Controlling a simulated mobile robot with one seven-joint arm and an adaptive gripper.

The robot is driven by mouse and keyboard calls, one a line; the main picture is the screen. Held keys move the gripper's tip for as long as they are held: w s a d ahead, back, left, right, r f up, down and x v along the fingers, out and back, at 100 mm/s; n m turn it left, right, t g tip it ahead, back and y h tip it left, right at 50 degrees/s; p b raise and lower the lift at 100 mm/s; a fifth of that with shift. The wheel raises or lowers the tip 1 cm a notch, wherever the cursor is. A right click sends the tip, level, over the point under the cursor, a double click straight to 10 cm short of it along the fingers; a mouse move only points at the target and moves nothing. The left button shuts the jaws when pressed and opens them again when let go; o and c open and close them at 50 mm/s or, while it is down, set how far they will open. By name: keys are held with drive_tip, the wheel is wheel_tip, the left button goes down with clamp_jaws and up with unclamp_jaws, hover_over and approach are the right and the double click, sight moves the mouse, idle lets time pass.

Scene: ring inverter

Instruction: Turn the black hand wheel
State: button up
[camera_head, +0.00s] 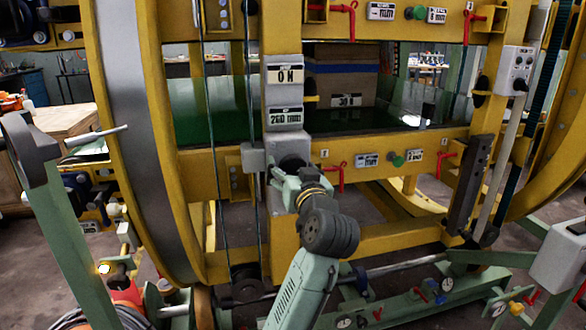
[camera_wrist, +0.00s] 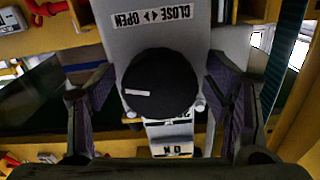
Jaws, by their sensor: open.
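The black hand wheel (camera_wrist: 160,83) is in the middle of the wrist view. It is a round dark knob with a short white mark on its left part, on a light grey panel. A CLOSE/OPEN label (camera_wrist: 157,18) shows upside down above it. My gripper (camera_wrist: 160,80) is open, with one finger on each side of the wheel and a visible gap on both sides. How far the fingertips are from the panel is unclear. In the head view, my gripper (camera_head: 286,183) is at the grey box (camera_head: 260,155) and partly hides the dark wheel there.
The wheel's box is on a yellow ring frame (camera_head: 215,162). White display plates (camera_head: 284,76) sit above it. Red levers (camera_head: 335,175) and a green knob (camera_head: 397,160) are to its right. Thin cables (camera_head: 250,120) run down just left of the box.

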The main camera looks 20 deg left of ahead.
drive_tip(key=c, duration=1.1)
drive_tip(key=shift+c, duration=0.2)
drive_tip(key=shift+m, duration=0.3)
drive_tip(key=m, duration=0.5)
drive_tip(key=shift+m+p, duration=0.3)
drive_tip(key=shift+p, duration=0.05)
drive_tip(key=m+p, duration=0.1)
drive_tip(key=m, duration=0.4)
drive_tip(key=shift+a+r+m, duration=0.1)
drive_tip(key=shift+m, duration=0.3)
drive_tip(key=shift+m, duration=0.3)
drive_tip(key=o, duration=1.1)
